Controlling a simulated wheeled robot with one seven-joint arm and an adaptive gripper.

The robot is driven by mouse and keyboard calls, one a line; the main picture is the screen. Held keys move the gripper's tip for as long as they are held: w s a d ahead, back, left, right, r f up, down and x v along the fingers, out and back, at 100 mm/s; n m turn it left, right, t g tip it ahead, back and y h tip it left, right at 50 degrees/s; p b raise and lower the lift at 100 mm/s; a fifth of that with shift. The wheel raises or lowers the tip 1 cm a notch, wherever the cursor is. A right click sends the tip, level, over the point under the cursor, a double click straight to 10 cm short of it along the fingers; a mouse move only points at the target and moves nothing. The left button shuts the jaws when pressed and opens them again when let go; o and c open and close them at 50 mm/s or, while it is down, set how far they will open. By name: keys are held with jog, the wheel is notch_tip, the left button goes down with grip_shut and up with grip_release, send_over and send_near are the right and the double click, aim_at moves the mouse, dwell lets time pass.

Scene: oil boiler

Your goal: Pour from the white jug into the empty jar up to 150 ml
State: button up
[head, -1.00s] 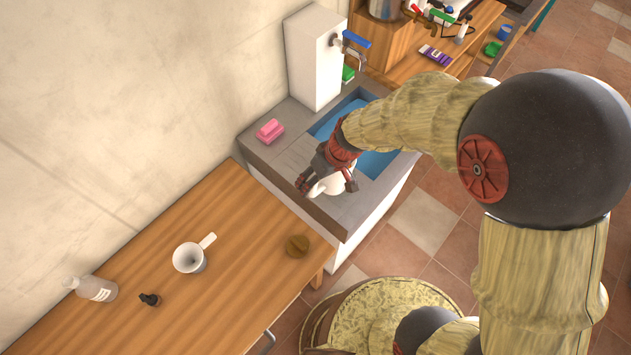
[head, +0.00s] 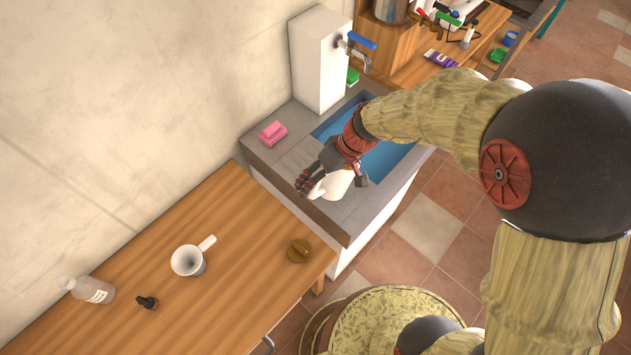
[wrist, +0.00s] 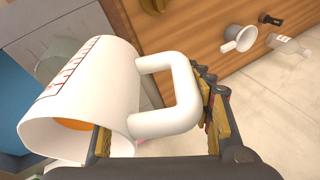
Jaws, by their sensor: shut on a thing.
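The white jug (wrist: 100,85), with red measuring marks and a thick handle, fills the left of the wrist view. My gripper (wrist: 155,125) is shut on its handle. Something orange shows inside the jug's mouth, which faces the lower left of that view. In the head view my gripper (head: 332,180) holds the jug (head: 337,186) over the grey counter beside the blue basin, partly covering it. A translucent greenish-grey shape (wrist: 58,55) shows behind the jug in the wrist view; I cannot tell whether it is the jar. No jar is clearly visible in the head view.
A pink sponge (head: 272,133) lies on the counter (head: 285,165) near a white tap block (head: 318,60). The wooden table (head: 225,295) holds a white handled cup (head: 188,261), a clear bottle (head: 88,290), a small black item (head: 147,303) and a brown round piece (head: 299,250).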

jog(key=shift+f+g+y+b, duration=0.15)
jog(key=shift+g+y+b, duration=0.2)
jog(key=shift+b, duration=0.4)
jog(key=shift+a+f+g+y+b, duration=0.1)
jog(key=shift+g+y+b, duration=0.15)
jog(key=shift+g+b, duration=0.15)
jog(key=shift+s, duration=0.1)
jog(key=shift+g, duration=0.25)
jog(key=shift+f+m+g+y+b, duration=0.1)
jog(key=shift+m+g+y+b, duration=0.3)
jog(key=shift+g+y+b, duration=0.35)
jog(key=shift+r+y, duration=0.3)
jog(key=shift+y, duration=0.15)
jog(key=shift+w+d+f+g+b, duration=0.2)
jog(key=shift+w+d+g+b, duration=0.1)
jog(key=shift+g, duration=0.15)
